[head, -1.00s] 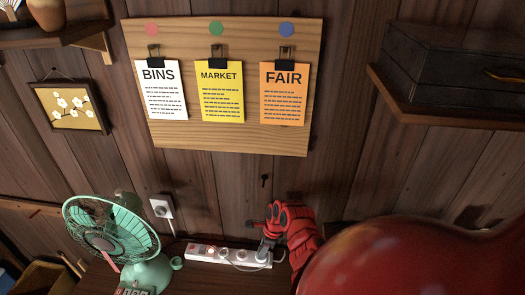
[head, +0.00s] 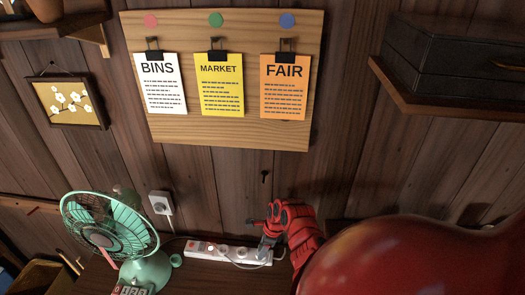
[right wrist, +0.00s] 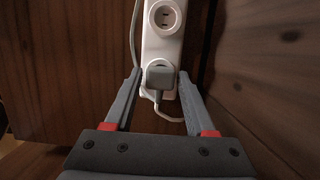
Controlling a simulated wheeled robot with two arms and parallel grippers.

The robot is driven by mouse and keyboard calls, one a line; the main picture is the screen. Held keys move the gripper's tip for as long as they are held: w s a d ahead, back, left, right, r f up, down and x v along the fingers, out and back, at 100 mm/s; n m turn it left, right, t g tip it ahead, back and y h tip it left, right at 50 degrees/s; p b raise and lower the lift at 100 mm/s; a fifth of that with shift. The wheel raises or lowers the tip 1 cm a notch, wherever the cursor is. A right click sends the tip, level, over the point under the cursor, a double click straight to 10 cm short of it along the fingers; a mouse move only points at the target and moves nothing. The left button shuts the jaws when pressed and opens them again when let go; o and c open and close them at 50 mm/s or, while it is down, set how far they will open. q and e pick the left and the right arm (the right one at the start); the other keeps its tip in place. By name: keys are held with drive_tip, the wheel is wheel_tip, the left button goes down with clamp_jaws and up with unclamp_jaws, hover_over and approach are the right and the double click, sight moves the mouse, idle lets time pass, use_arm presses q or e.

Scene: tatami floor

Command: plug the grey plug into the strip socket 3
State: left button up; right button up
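The white power strip (head: 202,248) lies on the wooden surface by the wall. A lit red switch is near its left end, with round sockets to the right of it. The grey plug (right wrist: 160,76) sits at a socket of the strip, which also shows in the right wrist view (right wrist: 162,47); an open socket is just beyond it. I cannot tell whether the plug is fully seated. My right gripper (right wrist: 159,77) is open, its fingers on either side of the plug with gaps. My left gripper is not in view.
A green fan (head: 112,237) stands left of the strip. A wall outlet (head: 161,204) with a plugged-in cord is above. A notice board (head: 220,130) hangs on the wall. A dark box (head: 455,65) rests on the upper right shelf.

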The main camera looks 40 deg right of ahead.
drive_tip(key=shift+o, duration=1.2)
drive_tip(key=shift+r, duration=0.1)
drive_tip(key=shift+d+r, duration=0.15)
drive_tip(key=shift+r, duration=0.15)
drive_tip(key=b+v, duration=0.3)
drive_tip(key=v, duration=1.3)
drive_tip(key=shift+s+r, duration=0.25)
drive_tip(key=shift+r, duration=0.05)
